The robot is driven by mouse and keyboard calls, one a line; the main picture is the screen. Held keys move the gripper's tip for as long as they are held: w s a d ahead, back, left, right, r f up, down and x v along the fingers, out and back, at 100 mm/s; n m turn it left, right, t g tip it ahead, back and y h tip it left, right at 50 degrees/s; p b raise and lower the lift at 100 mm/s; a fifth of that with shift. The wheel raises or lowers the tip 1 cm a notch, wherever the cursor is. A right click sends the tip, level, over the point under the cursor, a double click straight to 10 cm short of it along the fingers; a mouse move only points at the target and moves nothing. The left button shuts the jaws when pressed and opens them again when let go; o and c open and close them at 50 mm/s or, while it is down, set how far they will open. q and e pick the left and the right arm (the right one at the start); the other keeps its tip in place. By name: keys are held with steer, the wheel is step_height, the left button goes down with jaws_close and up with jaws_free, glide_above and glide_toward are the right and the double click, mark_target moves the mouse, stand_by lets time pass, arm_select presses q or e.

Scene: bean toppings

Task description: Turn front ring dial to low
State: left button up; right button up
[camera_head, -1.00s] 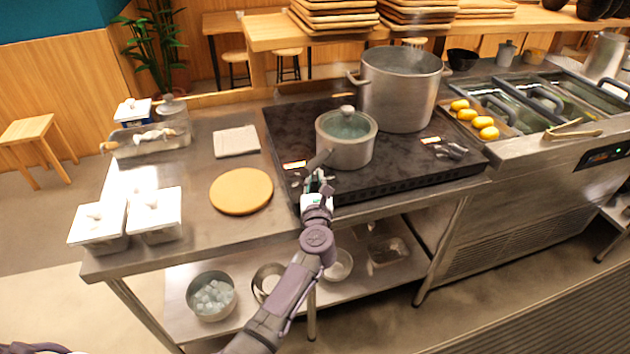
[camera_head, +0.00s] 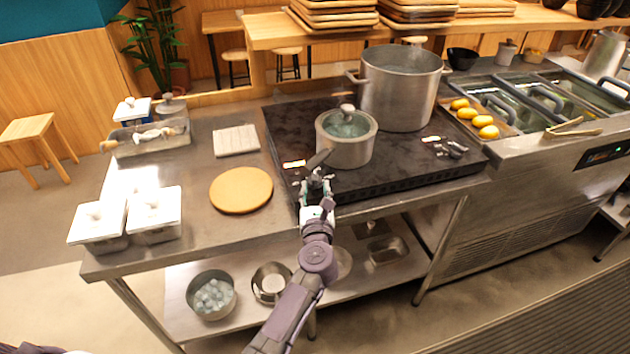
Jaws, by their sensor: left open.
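The black cooktop (camera_head: 400,170) sits on the steel counter. A small lidded pot (camera_head: 346,150) stands at its front left, with its handle pointing toward the front left. A large steel pot (camera_head: 400,90) stands behind it. My left gripper (camera_head: 315,184) is open at the front left edge of the cooktop, beside the lit display (camera_head: 294,164) and just below the pot handle. The dials on this side are mostly hidden by my gripper. Other dark dials (camera_head: 455,149) show at the right front, beside another lit display (camera_head: 431,139). My right gripper does not show.
A round wooden board (camera_head: 241,190) and a pale square tile (camera_head: 236,140) lie left of the cooktop. White-lidded containers (camera_head: 155,213) stand at the counter's left end. Yellow items (camera_head: 487,132) lie in a tray at the right. Bowls (camera_head: 212,296) sit on the lower shelf.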

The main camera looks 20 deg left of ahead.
arm_select(q)
steer(key=v, duration=0.3)
steer(key=shift+s, duration=0.15)
